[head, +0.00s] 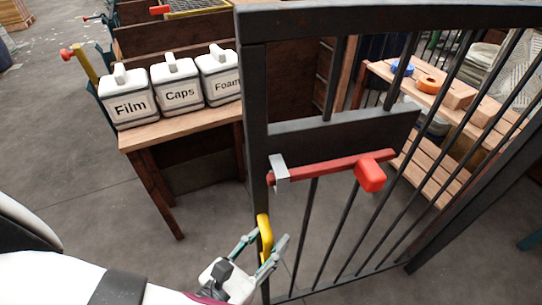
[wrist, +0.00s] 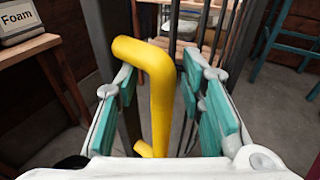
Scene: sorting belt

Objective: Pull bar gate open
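The bar gate (head: 345,140) is a dark metal frame with upright bars, filling the right half of the head view. A red latch bar (head: 325,168) with a red knob lies across it, its left end at a grey bracket (head: 279,174). I cannot tell whether the gate is ajar. A bent yellow handle (head: 265,236) is on the gate's left upright, low down. My gripper (head: 262,252) is at this handle. In the wrist view, the handle (wrist: 160,90) stands between the teal finger pads of my gripper (wrist: 160,95), which are spread apart with gaps beside its stem.
A wooden bench (head: 185,130) left of the gate holds white containers labelled Film (head: 128,97), Caps (head: 177,80) and Foam (head: 220,75). Behind the bars stand slatted wooden shelves (head: 430,165) with an orange ring (head: 428,84).

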